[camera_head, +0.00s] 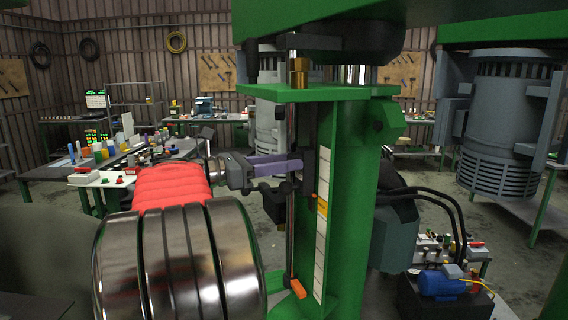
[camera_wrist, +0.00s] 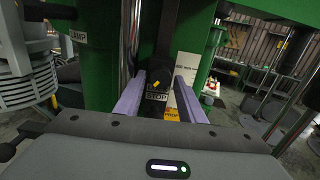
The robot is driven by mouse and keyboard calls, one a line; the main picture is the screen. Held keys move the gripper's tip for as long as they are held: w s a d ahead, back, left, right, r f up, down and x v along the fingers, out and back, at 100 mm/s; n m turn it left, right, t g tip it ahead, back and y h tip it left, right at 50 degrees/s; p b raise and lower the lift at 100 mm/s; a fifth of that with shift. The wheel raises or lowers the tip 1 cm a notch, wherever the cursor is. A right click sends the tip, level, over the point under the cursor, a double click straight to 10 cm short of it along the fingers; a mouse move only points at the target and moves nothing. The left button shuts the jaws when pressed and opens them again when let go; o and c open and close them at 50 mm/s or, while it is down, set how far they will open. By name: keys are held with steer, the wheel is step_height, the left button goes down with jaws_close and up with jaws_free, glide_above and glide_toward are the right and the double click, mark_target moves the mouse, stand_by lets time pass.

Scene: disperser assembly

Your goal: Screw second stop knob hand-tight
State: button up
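The stop knob (camera_wrist: 157,74) is a dark, nearly black part with a yellow mark, in the middle of the wrist view. A white STOP label (camera_wrist: 157,97) shows just below it. My gripper (camera_wrist: 160,76) has its two purple fingers apart, one on each side of the knob. I cannot tell whether the fingers touch it. In the head view my gripper (camera_head: 301,162) reaches from the left, its tips at a dark block (camera_head: 308,172) beside the upright rod (camera_head: 290,230) on the green column (camera_head: 345,200). The knob is not clearly seen there.
A CLAMP label (camera_wrist: 77,37) is on the green machine at left in the wrist view. A white scale strip (camera_head: 321,240) runs down the column. Orange-tipped levers (camera_head: 297,288) stick out low by the rod. A grey motor housing (camera_head: 395,235) and hoses stand right of the column.

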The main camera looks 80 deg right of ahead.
steer(key=c, duration=0.8)
steer(key=shift+m, duration=0.4)
steer(key=m, duration=0.4)
steer(key=shift+w+d, duration=0.1)
steer(key=m, duration=0.5)
steer(key=shift+r, duration=0.15)
steer(key=m, duration=0.6)
steer(key=shift+r, duration=0.1)
steer(key=m, duration=0.6)
steer(key=shift+r, duration=0.1)
